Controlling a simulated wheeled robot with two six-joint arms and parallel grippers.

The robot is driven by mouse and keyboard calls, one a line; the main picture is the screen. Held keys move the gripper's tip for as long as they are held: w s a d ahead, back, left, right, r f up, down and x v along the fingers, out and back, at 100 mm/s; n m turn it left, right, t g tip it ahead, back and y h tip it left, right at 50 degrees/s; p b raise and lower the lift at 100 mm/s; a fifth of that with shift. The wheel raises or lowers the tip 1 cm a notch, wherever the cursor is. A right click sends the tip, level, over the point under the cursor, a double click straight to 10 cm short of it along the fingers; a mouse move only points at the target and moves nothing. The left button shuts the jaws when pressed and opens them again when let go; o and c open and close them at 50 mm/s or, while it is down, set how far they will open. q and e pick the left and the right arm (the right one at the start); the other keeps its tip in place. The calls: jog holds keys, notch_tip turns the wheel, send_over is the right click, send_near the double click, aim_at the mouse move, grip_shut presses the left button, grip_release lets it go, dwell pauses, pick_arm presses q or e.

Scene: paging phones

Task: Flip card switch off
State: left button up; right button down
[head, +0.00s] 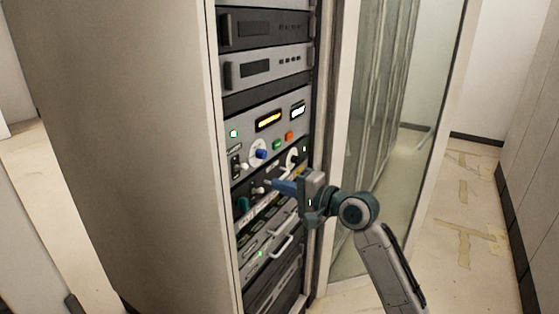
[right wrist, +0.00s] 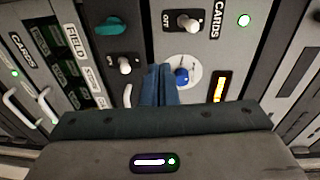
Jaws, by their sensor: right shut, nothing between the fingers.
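The card switch (right wrist: 186,22) is a white toggle on a dark plate beside the CARDS label (right wrist: 215,22) at the top of the right wrist view. In the head view the switch (head: 240,166) sits at the left edge of the grey control panel, under a green light (head: 233,133). My right gripper (head: 268,184) is shut and empty in front of the rack, to the lower right of the switch. Its blue fingers (right wrist: 160,72) also show in the right wrist view, below the switch and apart from it. My left gripper is not in view.
A blue knob (right wrist: 182,76) on a white dial and a second toggle (right wrist: 124,65) lie beside the fingertips. A teal knob (right wrist: 112,26) is near the top left. Handles (head: 282,246) protrude lower down. A glass door (head: 395,130) stands open at the right.

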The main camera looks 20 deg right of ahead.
jog(key=y, duration=0.1)
send_near(235, 156)
jog(key=x, duration=0.4)
jog(key=shift+r, duration=0.1)
jog(key=shift+p+x, duration=0.45)
jog(key=shift+x, duration=0.6)
